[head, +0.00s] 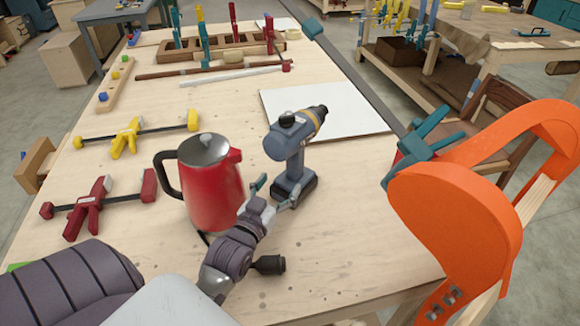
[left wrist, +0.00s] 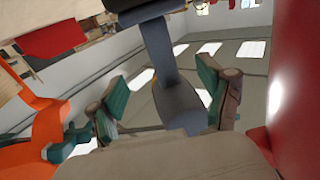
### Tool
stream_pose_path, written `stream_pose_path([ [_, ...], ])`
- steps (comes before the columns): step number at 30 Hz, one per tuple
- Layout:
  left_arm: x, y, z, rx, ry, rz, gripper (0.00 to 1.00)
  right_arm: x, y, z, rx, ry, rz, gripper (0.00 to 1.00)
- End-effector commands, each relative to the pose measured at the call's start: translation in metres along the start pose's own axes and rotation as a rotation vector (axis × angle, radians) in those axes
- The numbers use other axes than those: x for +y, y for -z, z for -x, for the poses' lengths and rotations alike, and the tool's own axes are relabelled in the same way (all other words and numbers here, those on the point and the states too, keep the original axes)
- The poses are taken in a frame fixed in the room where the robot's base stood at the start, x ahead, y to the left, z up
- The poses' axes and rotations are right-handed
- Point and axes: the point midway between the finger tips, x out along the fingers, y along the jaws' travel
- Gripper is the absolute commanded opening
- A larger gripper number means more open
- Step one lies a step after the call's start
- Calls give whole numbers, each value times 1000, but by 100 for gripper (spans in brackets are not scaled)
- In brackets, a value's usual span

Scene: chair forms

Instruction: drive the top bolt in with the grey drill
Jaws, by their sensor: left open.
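The grey drill (head: 287,148) stands upright on its base on the wooden table, its chuck pointing to the upper right. My left gripper (head: 275,192) is open in front of the drill's lower handle, its teal fingertips apart. In the left wrist view the drill's handle (left wrist: 160,50) shows between the two open fingers (left wrist: 165,100); I cannot tell whether they touch it. The orange chair form (head: 455,220) is at the right, with small silver bolts (head: 449,298) low on it; I cannot tell which is the top bolt. My right gripper is not in view.
A red kettle (head: 211,185) stands just left of my left gripper. A white board (head: 325,108) lies behind the drill. Yellow (head: 128,138) and red (head: 90,207) clamps lie at the left. A teal clamp (head: 420,145) is by the chair form. The table's front right is mostly clear.

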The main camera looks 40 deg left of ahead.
Motion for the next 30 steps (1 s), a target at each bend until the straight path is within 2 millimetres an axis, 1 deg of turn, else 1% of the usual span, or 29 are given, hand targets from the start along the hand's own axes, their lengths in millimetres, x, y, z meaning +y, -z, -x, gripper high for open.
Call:
stream_pose_path([
  [1,0,-2,-9,3,0,0,79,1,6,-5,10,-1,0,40],
  [4,0,-1,-24,4,0,0,79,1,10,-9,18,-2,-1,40],
  [8,0,2,-43,0,0,0,79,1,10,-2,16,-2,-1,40],
  [12,0,1,-62,0,0,0,79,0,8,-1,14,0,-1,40],
  [15,0,0,-72,-1,0,1,79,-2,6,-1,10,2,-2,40],
  [21,0,0,-83,-1,0,0,79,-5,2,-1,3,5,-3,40],
  [30,0,-1,-84,-2,0,0,79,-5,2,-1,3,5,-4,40],
])
